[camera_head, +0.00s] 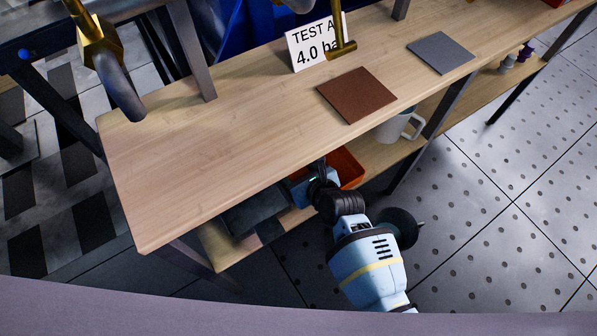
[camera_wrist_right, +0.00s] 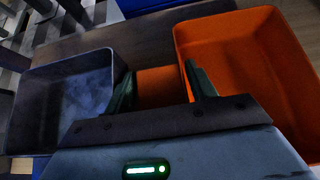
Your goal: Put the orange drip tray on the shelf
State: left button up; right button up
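The orange drip tray (camera_head: 347,165) is on the lower shelf (camera_head: 385,155) under the bench, partly hidden by the bench top and my right arm. In the right wrist view the open orange tray (camera_wrist_right: 245,60) fills the right side and looks empty. My right gripper (camera_head: 322,178) reaches in under the bench's front edge at the tray's left side. In the wrist view its two fingers (camera_wrist_right: 160,85) are spread apart near the tray's left wall, with orange showing between them. I cannot tell whether they touch it. My left gripper is not in view.
A grey tray (camera_wrist_right: 65,100) stands left of the gripper. A white mug (camera_head: 392,127) is on the lower shelf to the right. The bench top (camera_head: 190,150) holds a brown mat (camera_head: 357,95), a grey mat (camera_head: 441,52) and a sign (camera_head: 312,45); its front left is clear.

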jog(key=shift+r, duration=0.15)
jog(key=shift+s+d+r+p, duration=0.15)
jog(key=shift+s+r+p, duration=0.1)
jog(key=shift+p, duration=0.05)
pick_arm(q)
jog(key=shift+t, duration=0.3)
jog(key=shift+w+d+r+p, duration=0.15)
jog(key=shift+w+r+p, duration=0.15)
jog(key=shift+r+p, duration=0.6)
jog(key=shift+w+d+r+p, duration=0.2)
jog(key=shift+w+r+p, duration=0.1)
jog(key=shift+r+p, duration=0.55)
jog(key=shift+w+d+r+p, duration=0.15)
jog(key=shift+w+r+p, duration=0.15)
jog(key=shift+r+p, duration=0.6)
pick_arm(e)
jog(key=v, duration=1.1)
